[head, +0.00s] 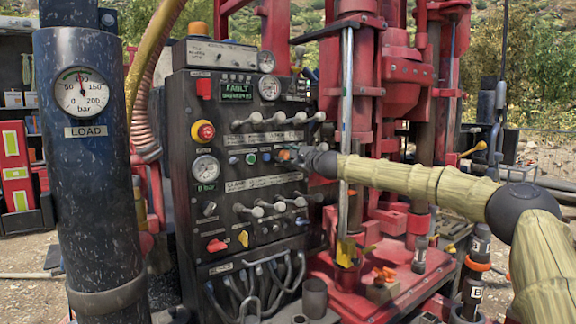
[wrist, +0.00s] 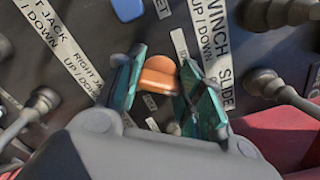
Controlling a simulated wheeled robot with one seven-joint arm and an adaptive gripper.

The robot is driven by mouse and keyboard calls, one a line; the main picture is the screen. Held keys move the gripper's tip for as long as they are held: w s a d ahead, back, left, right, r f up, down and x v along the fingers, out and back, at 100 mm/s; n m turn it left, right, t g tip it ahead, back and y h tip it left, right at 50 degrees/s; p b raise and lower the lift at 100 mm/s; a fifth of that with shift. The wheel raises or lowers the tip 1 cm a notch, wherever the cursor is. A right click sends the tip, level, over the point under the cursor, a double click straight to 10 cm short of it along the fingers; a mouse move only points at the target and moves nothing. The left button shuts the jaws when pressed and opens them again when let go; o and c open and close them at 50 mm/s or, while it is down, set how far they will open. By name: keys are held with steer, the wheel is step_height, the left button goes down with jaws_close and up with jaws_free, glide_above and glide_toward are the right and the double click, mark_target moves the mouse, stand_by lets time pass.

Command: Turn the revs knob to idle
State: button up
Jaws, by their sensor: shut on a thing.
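An orange knob (wrist: 158,75) on the dark control panel (head: 225,125) sits between the two teal fingers of my gripper (wrist: 162,88) in the wrist view. My gripper is shut on this knob. In the head view my gripper (head: 290,156) reaches the panel's right side from the right, at mid-height, and mostly covers the knob. I cannot read the knob's own label or its pointer mark, so its setting cannot be told.
A row of grey levers (head: 280,119) is above my gripper and another row (head: 272,207) below. A red emergency button (head: 203,131) and a dial gauge (head: 206,169) are to the left. A steel rod (head: 346,110) and red rig frame stand close by my forearm.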

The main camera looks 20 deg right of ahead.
steer(key=n+b, duration=0.1)
steer(key=n, duration=0.1)
steer(key=n+b, duration=0.1)
steer(key=b, duration=0.1)
steer(key=shift+f+n, duration=0.2)
steer(key=shift+n, duration=0.2)
steer(key=shift+d+r+n+b, duration=0.1)
steer(key=shift+r+n+b, duration=0.1)
steer(key=shift+n+b, duration=1.65)
steer(key=shift+r+n, duration=0.1)
steer(key=shift+n, duration=0.15)
steer(key=o, duration=1)
steer(key=shift+w, duration=0.15)
steer(key=shift+f, duration=0.2)
steer(key=v, duration=1.2)
